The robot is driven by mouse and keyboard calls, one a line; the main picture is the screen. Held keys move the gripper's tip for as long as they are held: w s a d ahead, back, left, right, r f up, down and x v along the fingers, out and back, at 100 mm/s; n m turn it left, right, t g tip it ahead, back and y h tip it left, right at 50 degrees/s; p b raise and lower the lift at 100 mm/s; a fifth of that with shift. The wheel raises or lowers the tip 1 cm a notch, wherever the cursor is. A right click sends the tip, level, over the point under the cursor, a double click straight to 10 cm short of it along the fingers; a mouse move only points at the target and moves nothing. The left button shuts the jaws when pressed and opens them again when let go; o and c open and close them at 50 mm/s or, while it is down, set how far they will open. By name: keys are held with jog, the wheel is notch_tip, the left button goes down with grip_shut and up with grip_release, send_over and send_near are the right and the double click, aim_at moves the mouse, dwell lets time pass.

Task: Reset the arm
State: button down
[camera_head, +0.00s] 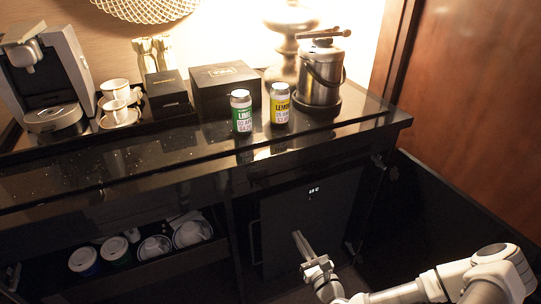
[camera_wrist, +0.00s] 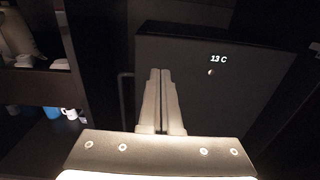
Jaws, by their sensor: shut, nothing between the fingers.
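My gripper (camera_head: 298,236) is in front of the dark fridge door (camera_head: 325,215) below the counter, at the lower middle of the head view. In the wrist view its two fingers (camera_wrist: 160,72) lie side by side, shut and empty. The fridge door (camera_wrist: 225,75) fills the area behind the fingers and bears a small lit temperature display (camera_wrist: 218,59). I cannot tell how far the fingertips are from the door. My arm reaches in from the lower right of the head view.
The black counter (camera_head: 190,147) holds a green can (camera_head: 241,112), a yellow can (camera_head: 279,104), a metal ice bucket (camera_head: 320,75), black boxes (camera_head: 226,90), cups and a coffee machine (camera_head: 48,80). An open drawer (camera_head: 150,272) with cups is at left. A dark panel (camera_head: 450,220) stands right.

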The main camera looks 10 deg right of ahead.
jog(key=w+d+r+n+g+h, duration=0.15)
jog(key=d+n+g, duration=0.3)
jog(key=n, duration=0.45)
jog(key=s+d+r+n+g+h, duration=0.1)
jog(key=d+r+n+g, duration=0.15)
jog(key=n+g, duration=0.55)
notch_tip(320, 180, up, 15)
jog(key=d+n+t+h+p, duration=0.1)
jog(key=d+n+t+h, duration=0.2)
jog(key=n, duration=0.4)
jog(key=s+a+r+n+g+h, duration=0.1)
jog(key=s+a+r+n, duration=0.2)
jog(key=r, duration=0.5)
jog(key=s+a+r+n, duration=0.1)
jog(key=s+a+r, duration=0.2)
jog(key=s+r, duration=0.35)
jog(key=s+a+r+n+g+y, duration=0.1)
jog(key=s+a+n, duration=0.1)
jog(key=s, duration=0.4)
jog(key=s+a+r+n, duration=0.1)
jog(key=s+a+n, duration=0.15)
jog(key=s, duration=0.35)
notch_tip(320, 180, up, 16)
jog(key=p, duration=1.5)
jog(key=shift+w+d+p, duration=0.3)
jog(key=shift+d, duration=0.15)
